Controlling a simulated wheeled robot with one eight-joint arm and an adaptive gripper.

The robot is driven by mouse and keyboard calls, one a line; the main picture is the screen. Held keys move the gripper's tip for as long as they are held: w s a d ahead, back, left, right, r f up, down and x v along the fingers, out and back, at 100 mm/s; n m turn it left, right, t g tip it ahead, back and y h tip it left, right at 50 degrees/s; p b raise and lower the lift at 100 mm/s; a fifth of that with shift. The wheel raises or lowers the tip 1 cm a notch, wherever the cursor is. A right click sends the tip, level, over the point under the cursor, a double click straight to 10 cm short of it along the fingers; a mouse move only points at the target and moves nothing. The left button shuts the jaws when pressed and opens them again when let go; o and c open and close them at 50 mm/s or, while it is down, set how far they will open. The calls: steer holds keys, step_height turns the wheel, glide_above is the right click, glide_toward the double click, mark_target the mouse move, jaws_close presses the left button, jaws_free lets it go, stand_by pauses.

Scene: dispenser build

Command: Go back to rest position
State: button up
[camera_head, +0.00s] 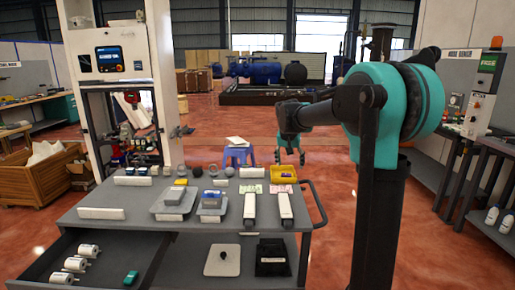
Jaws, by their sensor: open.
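My gripper (290,157) hangs at the end of my teal and black arm, behind the far right corner of the grey cart (150,207). Its teal fingers are spread apart and point down. Nothing shows between them. My arm's large teal joints fill the right side of the view, and the forearm reaches left to the gripper. The gripper is apart from the parts on the cart top.
The cart carries white blocks, grey trays (176,207), a yellow bin (283,174) and two long white-topped parts (250,208). Its open drawer (95,262) juts left. A white machine (112,62) stands behind; a blue stool (238,155) is near the gripper.

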steer(key=shift+n+y, duration=0.3)
steer(key=shift+n, duration=0.5)
steer(key=s+d+f, duration=0.1)
steer(key=s+f, duration=0.2)
steer(key=s, duration=0.2)
steer(key=s+d+f, duration=0.1)
steer(key=s+f, duration=0.2)
steer(key=s, duration=0.3)
steer(key=s+d+f, duration=0.2)
steer(key=s+f, duration=0.1)
steer(key=s, duration=0.2)
steer(key=shift+s+d, duration=0.1)
steer(key=shift+s, duration=0.15)
steer(key=s+d+f+n, duration=0.1)
steer(key=s+f, duration=0.5)
steer(key=s, duration=0.4)
steer(key=s+f+n, duration=0.1)
steer(key=s+f, duration=0.5)
steer(key=s, duration=0.4)
steer(key=shift+d+y, duration=0.35)
steer(key=shift+y, duration=0.05)
